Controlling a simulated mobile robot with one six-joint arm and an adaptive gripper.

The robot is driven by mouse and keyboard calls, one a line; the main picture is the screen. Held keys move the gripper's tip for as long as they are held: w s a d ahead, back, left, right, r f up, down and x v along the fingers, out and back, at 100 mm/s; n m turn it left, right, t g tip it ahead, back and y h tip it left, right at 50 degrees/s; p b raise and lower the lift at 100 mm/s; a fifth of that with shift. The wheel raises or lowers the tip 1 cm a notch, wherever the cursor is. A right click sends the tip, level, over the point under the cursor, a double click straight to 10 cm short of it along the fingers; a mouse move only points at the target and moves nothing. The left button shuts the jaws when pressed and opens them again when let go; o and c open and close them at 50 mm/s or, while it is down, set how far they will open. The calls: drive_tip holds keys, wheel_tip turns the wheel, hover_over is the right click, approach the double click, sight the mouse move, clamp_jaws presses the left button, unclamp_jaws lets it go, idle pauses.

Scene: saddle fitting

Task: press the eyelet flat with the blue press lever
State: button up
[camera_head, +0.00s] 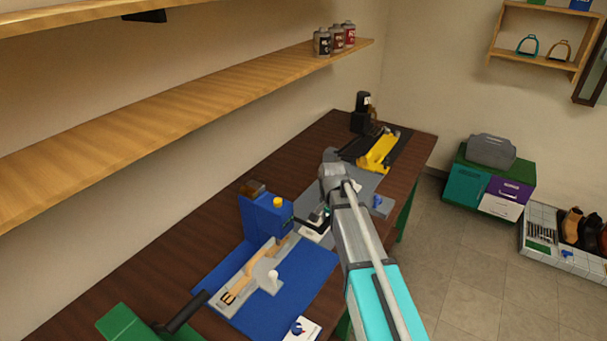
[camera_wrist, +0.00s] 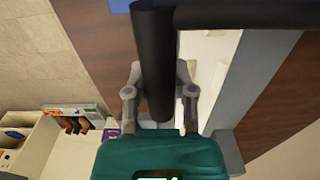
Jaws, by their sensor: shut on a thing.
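The blue press (camera_head: 262,216), with a yellow cap on top, stands on a blue mat (camera_head: 312,268) on the workbench. A tan strap (camera_head: 250,270) with a buckle lies on a grey plate, its far end at the press. The eyelet is too small or hidden to make out. My gripper (camera_wrist: 160,70) is shut on the black press lever (camera_wrist: 153,30), which runs between its two fingers in the wrist view. In the head view my arm hides most of the gripper, just right of the press.
A yellow tool (camera_head: 379,152) and a black device (camera_head: 362,113) stand at the bench's far end. A green device with a black handle (camera_head: 186,312) is at the near left. A wooden shelf (camera_head: 180,110) runs along the wall above.

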sight(330, 217)
drive_tip(key=shift+r+p, duration=1.45)
drive_tip(key=shift+r, duration=0.05)
drive_tip(key=shift+w+a+r+p, duration=0.1)
drive_tip(key=shift+r+p, duration=0.95)
drive_tip(key=shift+p, duration=0.05)
drive_tip(key=shift+r, duration=0.1)
drive_tip(key=shift+r+p, duration=0.2)
drive_tip(key=shift+p, duration=0.1)
drive_tip(key=shift+o, duration=0.4)
drive_tip(key=shift+w+a+r+p, duration=0.1)
drive_tip(key=shift+a+r+p, duration=0.05)
drive_tip(key=shift+r+p, duration=0.65)
drive_tip(key=shift+o, duration=0.2)
drive_tip(key=shift+r, duration=0.1)
drive_tip(key=shift+c, duration=0.2)
